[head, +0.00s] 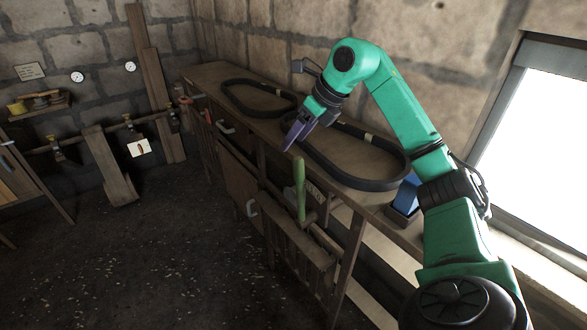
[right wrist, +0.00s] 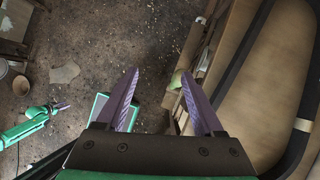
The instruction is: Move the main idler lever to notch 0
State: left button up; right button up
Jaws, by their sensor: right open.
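A lever with an upright green handle (head: 299,188) stands at the front of the wooden bench; I cannot tell whether it is the main idler lever. No notch numbers are readable. My right gripper (head: 292,137) is open and empty above the bench's front edge, up and left of the green handle, and apart from it. In the right wrist view, its two purple fingers (right wrist: 159,76) are spread, with a pale green end (right wrist: 175,80) showing beyond them. My left gripper (right wrist: 61,107) shows small at the left of that view; its jaws are unclear.
Two black belts lie on the bench, a nearer one (head: 352,183) and a farther one (head: 235,107). A red handle (head: 208,115) is on the bench's front farther back. A blue block (head: 407,194) sits at the near right. The floor (head: 150,255) left of the bench is open.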

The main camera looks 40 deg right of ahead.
jog(key=g+h, duration=0.1)
jog(key=h, duration=0.1)
send_near(299, 169)
jog(key=shift+m, duration=0.4)
jog(key=x, duration=0.4)
jog(key=p+x, duration=0.1)
jog(key=x, duration=0.2)
jog(key=d+p+x, duration=0.1)
jog(key=x, duration=0.3)
jog(key=shift+w+f, duration=0.25)
jog(key=shift+w, duration=0.1)
grip_shut()
